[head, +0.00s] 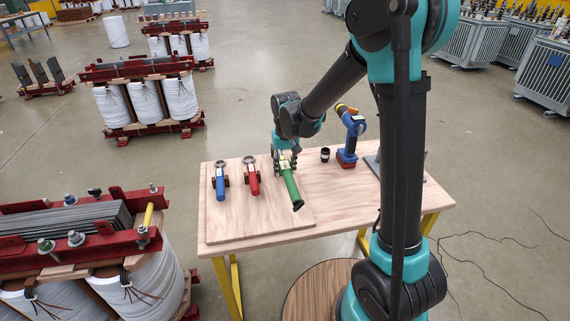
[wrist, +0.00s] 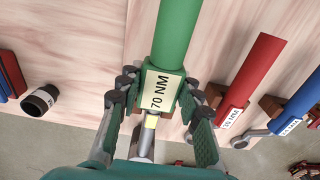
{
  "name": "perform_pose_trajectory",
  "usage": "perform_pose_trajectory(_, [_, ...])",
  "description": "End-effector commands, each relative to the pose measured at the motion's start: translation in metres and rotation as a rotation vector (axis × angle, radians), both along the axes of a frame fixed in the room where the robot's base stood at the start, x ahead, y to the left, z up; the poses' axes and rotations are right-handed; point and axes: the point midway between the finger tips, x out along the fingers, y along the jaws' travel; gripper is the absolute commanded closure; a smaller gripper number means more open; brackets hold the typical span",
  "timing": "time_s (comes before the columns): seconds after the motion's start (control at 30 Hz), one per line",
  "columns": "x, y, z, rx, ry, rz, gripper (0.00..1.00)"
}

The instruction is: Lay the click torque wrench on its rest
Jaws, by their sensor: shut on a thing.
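The green torque wrench (head: 291,187) has a pale label reading "70 NM", clear in the wrist view (wrist: 175,40). My gripper (head: 285,163) is shut around the wrench at the label, with a finger on each side in the wrist view (wrist: 157,110). The wrench is over the right part of the wooden board (head: 260,219), its handle end toward the table's front edge.
A red wrench (head: 252,178) and a blue wrench (head: 221,184) lie on brown rests to the left. A black socket (head: 325,155) and a blue drill (head: 350,135) stand to the right on the table (head: 375,202). The board's front is clear.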

Motion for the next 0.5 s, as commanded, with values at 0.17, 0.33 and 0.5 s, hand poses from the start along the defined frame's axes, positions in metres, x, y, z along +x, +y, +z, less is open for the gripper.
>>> perform_pose_trajectory(0.17, [-0.0001,0.0,-0.0055,0.0,0.0,0.0,1.0])
perform_pose_trajectory(0.33, [-0.0001,-0.0001,-0.0063,0.0,0.0,0.0,1.0])
perform_pose_trajectory(0.5, [-0.0001,-0.0001,-0.0062,0.0,0.0,0.0,0.61])
